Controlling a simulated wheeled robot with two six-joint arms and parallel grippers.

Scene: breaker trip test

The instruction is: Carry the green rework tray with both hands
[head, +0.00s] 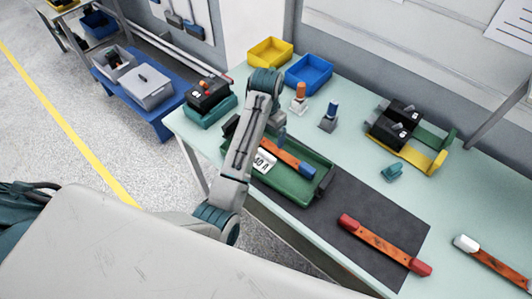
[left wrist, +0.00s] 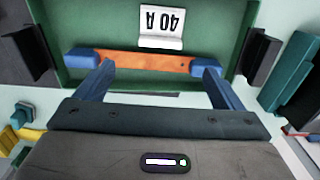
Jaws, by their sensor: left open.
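The green rework tray (head: 292,190) lies on the table at the edge of a dark mat, with a black handle (head: 325,182) at its right end. In it are an orange bar with blue ends (head: 288,157) and a white "40 A" label (head: 264,161). My left arm crosses above the tray and hides part of it. My left gripper (left wrist: 157,70) is open above the tray, its fingers apart near the orange bar (left wrist: 150,62); I cannot tell if they touch it. The tray's black handles (left wrist: 262,45) stand outside the fingers. My right gripper is not in view.
An orange bar with red ends (head: 383,245) lies on the dark mat (head: 372,212). Another bar (head: 492,265) lies further right. Yellow (head: 270,52) and blue (head: 309,72) bins stand behind. A black device on a teal base (head: 209,103) is left of the tray.

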